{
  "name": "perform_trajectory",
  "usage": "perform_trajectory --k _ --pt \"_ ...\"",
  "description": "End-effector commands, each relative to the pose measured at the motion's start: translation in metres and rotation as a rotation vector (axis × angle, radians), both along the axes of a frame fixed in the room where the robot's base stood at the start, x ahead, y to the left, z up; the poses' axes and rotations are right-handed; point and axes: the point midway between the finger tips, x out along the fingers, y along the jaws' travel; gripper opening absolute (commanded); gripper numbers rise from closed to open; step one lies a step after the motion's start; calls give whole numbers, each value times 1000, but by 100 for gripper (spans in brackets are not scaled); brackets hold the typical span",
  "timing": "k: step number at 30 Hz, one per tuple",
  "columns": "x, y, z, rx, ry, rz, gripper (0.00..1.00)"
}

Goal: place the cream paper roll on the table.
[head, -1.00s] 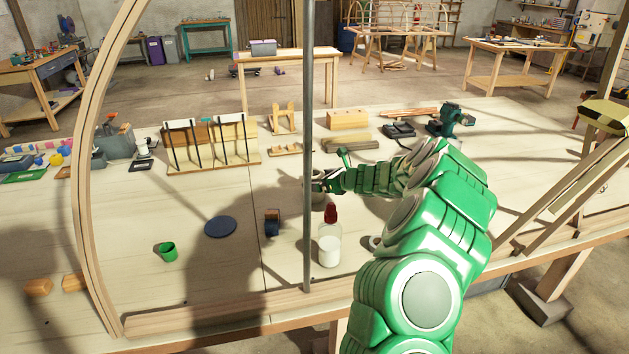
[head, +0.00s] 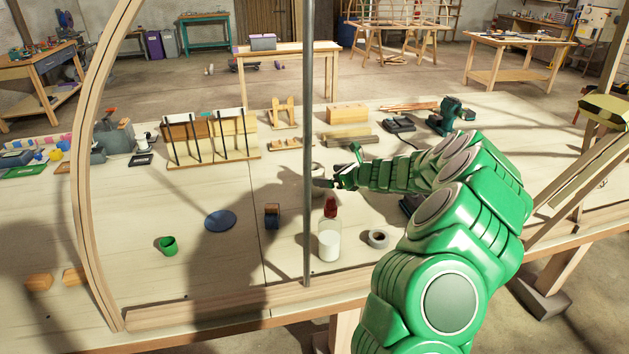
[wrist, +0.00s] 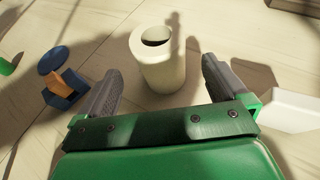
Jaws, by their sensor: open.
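The cream paper roll (wrist: 158,72) stands upright on the table (wrist: 105,22), its dark core hole facing up. In the wrist view it is ahead of my open gripper (wrist: 160,68), centred between the two grey fingers, with visible gaps on both sides. Nothing is held. In the head view my gripper (head: 335,183) is low over the middle of the table, just right of the grey pole. The roll shows only partly there (head: 317,170), beside the fingers and partly hidden by the pole.
The grey pole (head: 308,120) rises in front of the table. A bottle with a red cap (head: 329,242) and a small tape roll (head: 377,239) stand nearer. A blue holder (head: 271,216), blue disc (head: 220,221) and green cup (head: 168,245) lie left, with bare table between.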

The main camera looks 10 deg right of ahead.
Motion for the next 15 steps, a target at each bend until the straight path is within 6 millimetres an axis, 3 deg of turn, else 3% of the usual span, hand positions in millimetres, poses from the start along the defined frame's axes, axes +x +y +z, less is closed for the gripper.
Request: perform_trajectory --k 6,15 --pt "3 -6 11 -1 0 0 100" --pt "20 8 3 0 1 2 100"
